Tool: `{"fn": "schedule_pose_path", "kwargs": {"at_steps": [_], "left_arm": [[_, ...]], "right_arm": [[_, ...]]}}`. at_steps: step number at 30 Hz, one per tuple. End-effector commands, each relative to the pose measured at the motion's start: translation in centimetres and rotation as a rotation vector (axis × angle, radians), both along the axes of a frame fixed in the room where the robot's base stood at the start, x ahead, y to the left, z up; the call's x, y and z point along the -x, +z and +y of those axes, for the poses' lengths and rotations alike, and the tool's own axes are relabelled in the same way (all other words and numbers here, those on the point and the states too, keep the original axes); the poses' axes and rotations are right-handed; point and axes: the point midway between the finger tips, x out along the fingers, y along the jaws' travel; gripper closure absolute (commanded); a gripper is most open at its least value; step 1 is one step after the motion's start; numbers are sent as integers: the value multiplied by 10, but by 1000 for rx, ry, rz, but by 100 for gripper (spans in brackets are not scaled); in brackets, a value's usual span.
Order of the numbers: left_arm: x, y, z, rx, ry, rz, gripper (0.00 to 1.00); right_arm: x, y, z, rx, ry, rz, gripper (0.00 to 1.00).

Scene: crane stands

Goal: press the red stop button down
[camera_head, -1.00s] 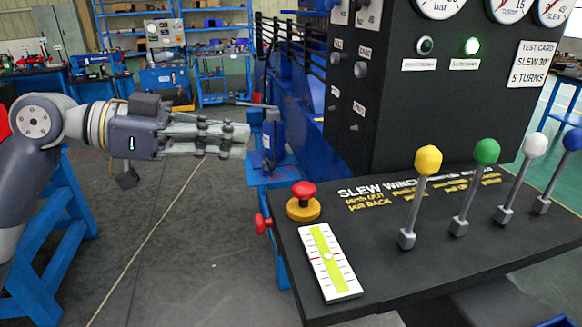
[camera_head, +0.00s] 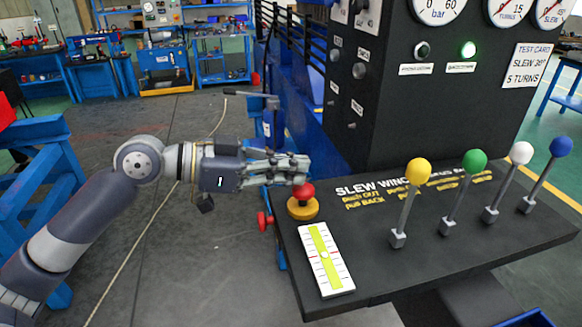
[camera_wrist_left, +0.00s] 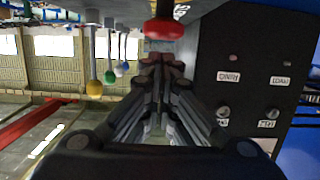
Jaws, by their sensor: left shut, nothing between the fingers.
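The red stop button (camera_head: 303,191) is a red mushroom head on a round yellow base (camera_head: 303,208), at the left back corner of the black console top. My left gripper (camera_head: 307,167) is shut and empty. In the head view its fingertips show just above and behind the red head; whether they touch it I cannot tell. In the left wrist view the red button (camera_wrist_left: 164,29) shows at the top centre, just beyond the shut fingertips (camera_wrist_left: 160,62). That view appears upside down. My right gripper is not in view.
The console top (camera_head: 400,262) bears a white and yellow level gauge (camera_head: 326,262) and levers with yellow (camera_head: 418,170), green, white and blue knobs. A dark panel with dials stands behind. A second red knob (camera_head: 264,221) sticks out at the console's left side.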

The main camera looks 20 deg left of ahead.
Motion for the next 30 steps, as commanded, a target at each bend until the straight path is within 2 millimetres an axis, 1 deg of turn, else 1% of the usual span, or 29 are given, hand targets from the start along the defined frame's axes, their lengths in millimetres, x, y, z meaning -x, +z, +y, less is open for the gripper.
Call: {"fn": "schedule_pose_path", "kwargs": {"at_steps": [6, 15, 17, 24, 30], "left_arm": [[0, -7, 0, 0, 1, -2, 100], [0, -7, 0, -1, 1, -1, 100], [0, -10, 0, -1, 1, -1, 100], [0, -29, 0, -1, 0, -1, 100], [0, -28, 0, -2, 0, 0, 100]], "right_arm": [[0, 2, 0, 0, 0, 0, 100], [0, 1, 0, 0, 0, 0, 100], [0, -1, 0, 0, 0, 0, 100], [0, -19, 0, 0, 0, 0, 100], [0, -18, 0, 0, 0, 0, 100]]}}
